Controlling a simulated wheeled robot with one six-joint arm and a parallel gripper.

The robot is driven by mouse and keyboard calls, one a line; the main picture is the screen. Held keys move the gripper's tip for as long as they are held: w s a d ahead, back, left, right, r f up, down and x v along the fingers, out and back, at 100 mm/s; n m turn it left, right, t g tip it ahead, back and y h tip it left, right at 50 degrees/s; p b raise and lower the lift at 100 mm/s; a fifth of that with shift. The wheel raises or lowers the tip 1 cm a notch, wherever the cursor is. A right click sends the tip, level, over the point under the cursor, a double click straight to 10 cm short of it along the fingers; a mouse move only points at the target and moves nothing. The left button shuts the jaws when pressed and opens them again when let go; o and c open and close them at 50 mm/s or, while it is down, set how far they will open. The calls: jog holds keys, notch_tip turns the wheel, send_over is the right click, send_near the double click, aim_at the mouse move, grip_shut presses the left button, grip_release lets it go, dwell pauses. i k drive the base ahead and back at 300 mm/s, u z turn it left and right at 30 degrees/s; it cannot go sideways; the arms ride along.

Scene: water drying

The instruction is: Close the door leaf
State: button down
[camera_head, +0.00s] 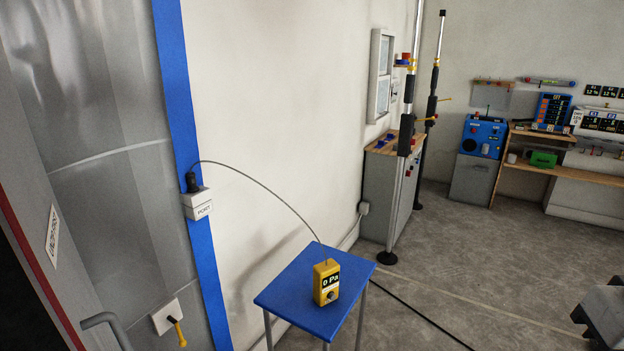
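A grey door leaf (62,275) stands at the left edge, seen at a steep slant and cut off by the picture. It carries a tilted white label (52,237) and a grey bar handle (105,322) low down. A red strip (42,275) runs along its left side, with a dark area beyond it. How far the leaf stands open cannot be told. At the lower right edge is a grey and black block (606,314), probably part of my gripper or arm. It is far from the leaf, and no fingertips show.
A shiny sheet wall (112,170) with a blue border (190,150) adjoins the leaf. A white port box (198,203) has a cable towards a blue table (290,292) bearing a yellow gauge (326,283) reading 0 Pa. Floor (470,270) right of the table is mostly clear.

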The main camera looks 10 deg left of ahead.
aim_at(32, 220)
jog(key=z, duration=0.7)
jog(key=i, duration=1.3)
jog(key=u, duration=2.25)
jog(key=i, duration=0.3)
jog(key=u, duration=1.3)
